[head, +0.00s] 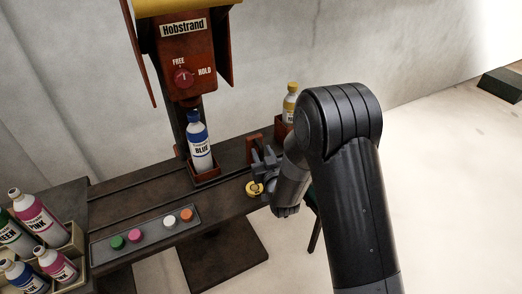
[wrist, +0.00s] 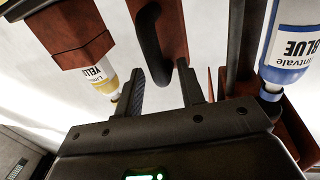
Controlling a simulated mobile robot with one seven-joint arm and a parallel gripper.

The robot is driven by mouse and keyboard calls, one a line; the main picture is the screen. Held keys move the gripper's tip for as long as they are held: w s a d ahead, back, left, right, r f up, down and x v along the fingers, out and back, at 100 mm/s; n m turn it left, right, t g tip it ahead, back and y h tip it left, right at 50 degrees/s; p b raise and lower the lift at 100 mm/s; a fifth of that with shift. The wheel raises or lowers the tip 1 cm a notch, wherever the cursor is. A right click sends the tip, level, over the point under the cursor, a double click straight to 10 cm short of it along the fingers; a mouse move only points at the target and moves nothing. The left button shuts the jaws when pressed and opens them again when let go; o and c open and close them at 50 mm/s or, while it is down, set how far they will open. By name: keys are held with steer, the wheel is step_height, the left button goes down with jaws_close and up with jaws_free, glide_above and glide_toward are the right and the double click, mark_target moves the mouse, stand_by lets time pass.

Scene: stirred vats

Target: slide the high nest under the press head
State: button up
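The red press head (head: 186,50), labelled Hobstrand, is above a blue-labelled bottle (head: 199,145) standing in a low red nest (head: 205,174). To the right, a taller red nest (head: 281,126) holds a yellow bottle (head: 290,103); my arm partly hides it. In the wrist view this nest (wrist: 65,38) and bottle (wrist: 103,82) appear upside down. A dark handle (wrist: 153,45) on a red upright plate (wrist: 172,30) is just beyond my fingers. My gripper (wrist: 163,95) is open, its fingers on either side of the handle's end, not closed on it. It also shows in the head view (head: 265,160).
A round yellow cap-like piece (head: 255,188) lies on the bench near my gripper. A grey tray (head: 150,232) with several coloured caps lies at the front left. Crates of bottles (head: 62,262) stand at lower left. A FREE/HOLD knob (head: 183,77) is on the press head.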

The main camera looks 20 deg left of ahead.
steer(key=shift+x, duration=0.9)
steer(key=shift+c, duration=0.3)
steer(key=shift+d, duration=0.1)
jaws_close()
steer(key=shift+w, duration=0.1)
